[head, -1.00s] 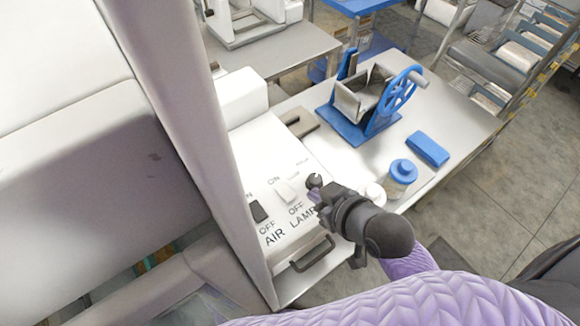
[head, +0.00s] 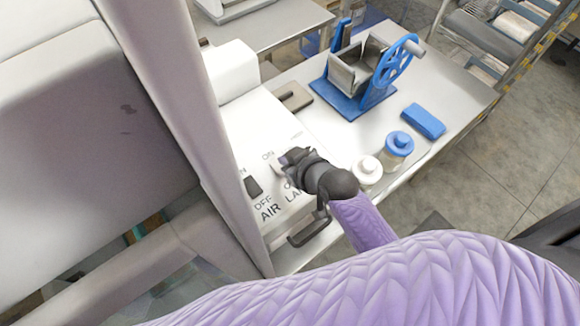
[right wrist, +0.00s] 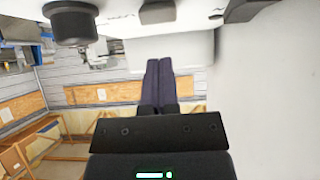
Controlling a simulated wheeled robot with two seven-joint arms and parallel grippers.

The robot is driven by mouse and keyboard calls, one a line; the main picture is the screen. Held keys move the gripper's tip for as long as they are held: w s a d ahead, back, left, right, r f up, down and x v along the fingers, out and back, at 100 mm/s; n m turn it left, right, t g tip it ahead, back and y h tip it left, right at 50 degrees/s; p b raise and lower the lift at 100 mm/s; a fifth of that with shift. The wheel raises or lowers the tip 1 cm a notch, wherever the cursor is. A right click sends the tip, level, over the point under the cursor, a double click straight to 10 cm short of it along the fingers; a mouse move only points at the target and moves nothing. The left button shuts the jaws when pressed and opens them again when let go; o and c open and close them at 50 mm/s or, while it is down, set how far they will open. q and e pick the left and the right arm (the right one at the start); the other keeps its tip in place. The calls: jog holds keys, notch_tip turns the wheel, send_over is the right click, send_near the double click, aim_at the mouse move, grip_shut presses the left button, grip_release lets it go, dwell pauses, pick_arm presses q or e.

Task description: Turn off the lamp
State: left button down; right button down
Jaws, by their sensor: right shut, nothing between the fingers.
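The white control panel (head: 240,128) stands at the left end of the table. Its black AIR switch (head: 253,187) is in plain view. The pale LAMP switch (head: 277,167) is mostly hidden behind my right gripper (head: 287,157), as is part of its lettering. My right gripper is shut and empty, its tip over or beside the LAMP switch; I cannot tell if it touches. In the right wrist view the shut dark fingers (right wrist: 159,85) point toward the white panel, with a dark switch (right wrist: 157,12) and a black knob (right wrist: 70,22) along the top. My left gripper is not in view.
A black handle (head: 309,232) is on the panel's front. To the right stand a white-lidded jar (head: 367,170), a blue-lidded jar (head: 398,148), a blue block (head: 423,121) and a blue hopper with a wheel (head: 395,62). A pale upright post (head: 180,110) borders the panel's left.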

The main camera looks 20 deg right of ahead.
jog(key=shift+s+d+f, duration=0.1)
jog(key=shift+s+f, duration=0.15)
jog(key=shift+f, duration=0.25)
jog(key=shift+s+d+f, duration=0.1)
jog(key=shift+s+f, duration=0.1)
jog(key=shift+f, duration=0.25)
jog(key=f+b, duration=0.1)
jog(key=b, duration=0.1)
jog(key=f+t+b, duration=0.1)
jog(key=b, duration=0.1)
jog(key=shift+s+d+f+t+y, duration=0.1)
jog(key=shift+s+f+t+y, duration=0.1)
jog(key=shift+s+t+y, duration=0.15)
jog(key=shift+s+r, duration=0.15)
jog(key=shift+r, duration=0.4)
jog(key=shift+w+r+p, duration=0.15)
jog(key=shift+w+p, duration=0.05)
jog(key=shift+p, duration=0.3)
jog(key=shift+r+p, duration=0.7)
jog(key=shift+p, duration=0.05)
